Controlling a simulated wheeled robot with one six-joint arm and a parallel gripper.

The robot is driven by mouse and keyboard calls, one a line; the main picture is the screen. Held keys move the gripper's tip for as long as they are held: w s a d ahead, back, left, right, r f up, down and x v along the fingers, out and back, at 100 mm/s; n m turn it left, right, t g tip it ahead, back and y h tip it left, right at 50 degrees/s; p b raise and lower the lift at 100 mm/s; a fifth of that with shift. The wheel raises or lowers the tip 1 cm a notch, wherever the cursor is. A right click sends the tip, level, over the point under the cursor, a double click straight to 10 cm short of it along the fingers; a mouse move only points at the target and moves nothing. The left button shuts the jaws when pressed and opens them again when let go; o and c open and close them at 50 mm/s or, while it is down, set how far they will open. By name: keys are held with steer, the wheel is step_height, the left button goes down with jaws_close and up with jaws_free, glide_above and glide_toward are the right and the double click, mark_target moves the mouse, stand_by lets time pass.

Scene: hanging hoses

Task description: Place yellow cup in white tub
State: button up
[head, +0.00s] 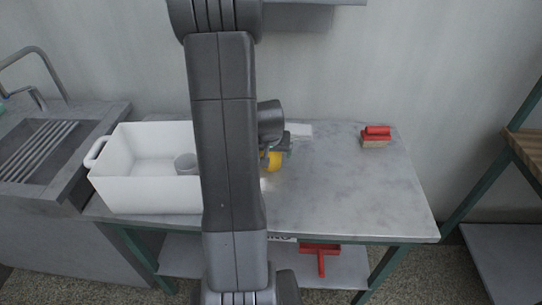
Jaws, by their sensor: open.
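The yellow cup (275,161) is on the grey table just right of my arm, and only part of it shows. My gripper (277,150) is at the cup, and its open fingers are small and partly hidden behind my arm. I cannot tell whether they touch the cup. The white tub (146,193) stands on the left part of the table, with its right end hidden by my arm. A grey cup-like item (186,163) is inside the tub.
A red-handled brush (376,137) lies at the back right of the table (350,190). A flat white item (299,130) lies near the wall. A sink (45,150) is at the left, and a red tool (320,256) is on the lower shelf. The table's right half is mostly clear.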

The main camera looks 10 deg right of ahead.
steer(key=c, duration=1.1)
steer(key=shift+c, duration=0.2)
